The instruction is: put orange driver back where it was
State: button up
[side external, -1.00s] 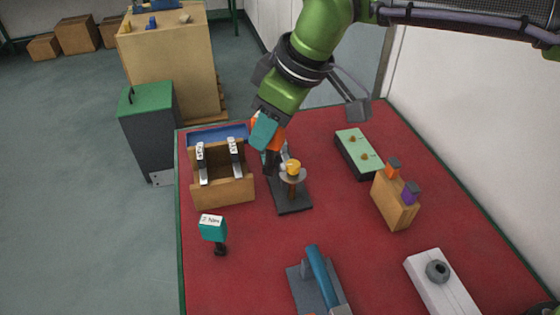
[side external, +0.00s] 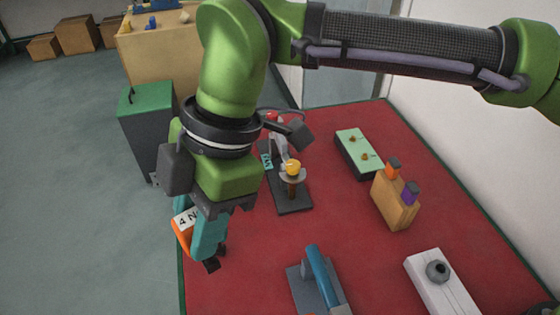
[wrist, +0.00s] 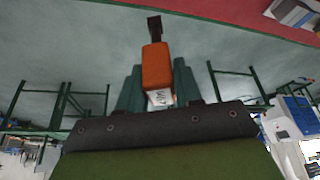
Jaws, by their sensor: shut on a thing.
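The orange driver (side external: 182,238), with a white label reading "4 N", is held in my gripper (side external: 205,248) at the left of the red table in the side view. In the wrist view the orange driver (wrist: 156,66) sits between the two teal fingers of my gripper (wrist: 157,85), its dark shaft pointing away. The fingers are shut on it. The side view does not clearly show whether its tip touches the table. The teal driver seen earlier at this spot is hidden or cannot be told from the teal fingers.
A black-based stand with a yellow top (side external: 293,167) is right of my gripper. Farther right are a green-topped box (side external: 358,150) and a wooden block (side external: 395,205) with orange and purple tops. A blue-handled tool (side external: 320,275) and white device (side external: 440,285) are in front.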

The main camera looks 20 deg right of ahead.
notch_tip(320, 180, down, 18)
dwell(0.6)
jog(key=shift+f, duration=0.1)
jog(key=o, duration=1)
jog(key=shift+o, duration=0.2)
